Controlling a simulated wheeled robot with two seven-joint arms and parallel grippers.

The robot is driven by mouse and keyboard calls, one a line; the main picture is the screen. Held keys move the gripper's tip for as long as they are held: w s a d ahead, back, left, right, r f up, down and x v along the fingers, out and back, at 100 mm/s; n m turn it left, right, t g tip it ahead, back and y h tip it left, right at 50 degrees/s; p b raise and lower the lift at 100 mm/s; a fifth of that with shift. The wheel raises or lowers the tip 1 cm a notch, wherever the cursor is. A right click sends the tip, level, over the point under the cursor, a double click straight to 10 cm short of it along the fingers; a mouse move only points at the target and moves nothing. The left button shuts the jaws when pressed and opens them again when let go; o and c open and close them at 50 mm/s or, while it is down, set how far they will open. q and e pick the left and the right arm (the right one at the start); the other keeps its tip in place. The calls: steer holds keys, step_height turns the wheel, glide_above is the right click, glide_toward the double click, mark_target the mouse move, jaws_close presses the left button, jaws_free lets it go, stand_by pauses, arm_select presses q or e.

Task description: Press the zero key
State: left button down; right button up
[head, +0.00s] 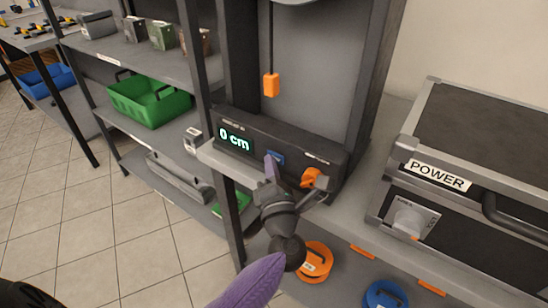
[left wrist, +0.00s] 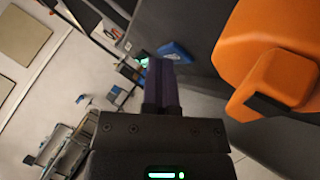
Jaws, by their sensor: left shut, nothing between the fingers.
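The measuring unit (head: 290,135) is a dark box on a shelf, and its display (head: 236,138) reads "0 cm". A small blue key (head: 276,157) sits on its front, right of the display. The blue key also shows in the left wrist view (left wrist: 176,51), just ahead of the fingertips. My left gripper (head: 269,160) has purple fingers, shut and empty, with the tips at the key's left edge in the head view. I cannot tell whether they touch it. The fingers also show in the left wrist view (left wrist: 161,75). My right gripper is not in view.
An orange knob (head: 311,178) sits on the unit right of the key, close beside my left gripper; it looms large in the left wrist view (left wrist: 262,55). An orange pendant (head: 271,85) hangs above. A case labelled POWER (head: 438,174) stands at right.

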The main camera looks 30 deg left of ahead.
arm_select(q)
steer(key=shift+s+p, duration=0.35)
steer(key=shift+s, duration=0.4)
steer(key=s, duration=0.1)
steer(key=s+p, duration=0.1)
steer(key=s, duration=0.1)
steer(key=s+p, duration=0.1)
steer(key=s, duration=0.1)
steer(key=shift+a, duration=0.25)
stand_by(0.4)
